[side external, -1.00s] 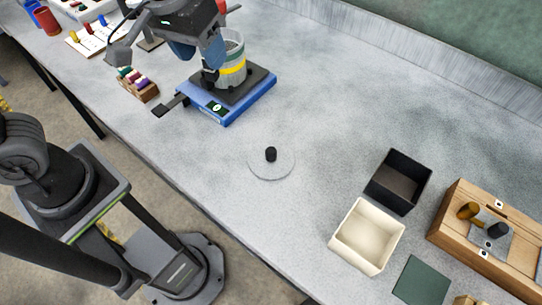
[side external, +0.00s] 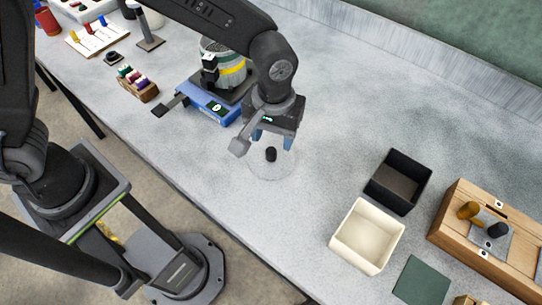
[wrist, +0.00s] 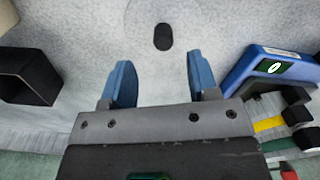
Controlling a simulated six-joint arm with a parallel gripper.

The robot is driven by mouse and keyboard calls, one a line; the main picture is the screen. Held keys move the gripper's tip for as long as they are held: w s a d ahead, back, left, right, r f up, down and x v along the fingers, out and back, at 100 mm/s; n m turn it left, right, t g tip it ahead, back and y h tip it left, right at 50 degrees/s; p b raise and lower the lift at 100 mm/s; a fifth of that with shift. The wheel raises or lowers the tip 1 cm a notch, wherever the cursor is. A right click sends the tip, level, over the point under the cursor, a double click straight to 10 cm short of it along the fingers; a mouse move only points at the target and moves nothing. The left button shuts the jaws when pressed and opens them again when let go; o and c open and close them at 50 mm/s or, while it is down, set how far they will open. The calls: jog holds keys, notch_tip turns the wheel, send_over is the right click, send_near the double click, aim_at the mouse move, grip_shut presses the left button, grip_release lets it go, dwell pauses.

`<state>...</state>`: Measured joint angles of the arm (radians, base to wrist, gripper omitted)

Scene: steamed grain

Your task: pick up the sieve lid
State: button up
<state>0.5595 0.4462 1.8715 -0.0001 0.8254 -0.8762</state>
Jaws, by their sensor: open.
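The sieve lid (side external: 262,171) is a clear, round disc with a black knob (side external: 271,154) at its centre. It lies flat on the grey table, and its knob also shows in the wrist view (wrist: 163,37), beyond the fingertips. My gripper (side external: 271,142) has blue fingers and is above the lid, close to the knob. In the wrist view the gripper (wrist: 160,75) is open, its two fingers apart with nothing between them. The knob appears apart from the fingers. Part of the lid's far edge is hidden behind the gripper.
The blue shaker base (side external: 212,106) with the sieve stack (side external: 232,66) stands behind and left of my gripper. A black box (side external: 398,181), a cream box (side external: 366,236) and a wooden case (side external: 450,220) are at the right.

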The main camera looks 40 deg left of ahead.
aim_at(271, 150)
jog(key=shift+s+a+f, duration=0.1)
jog(key=shift+f, duration=1.4)
jog(key=shift+s+a+f, duration=0.1)
jog(key=shift+f, duration=1.4)
jog(key=shift+c, duration=0.2)
grip_shut()
jog(key=shift+r, duration=0.1)
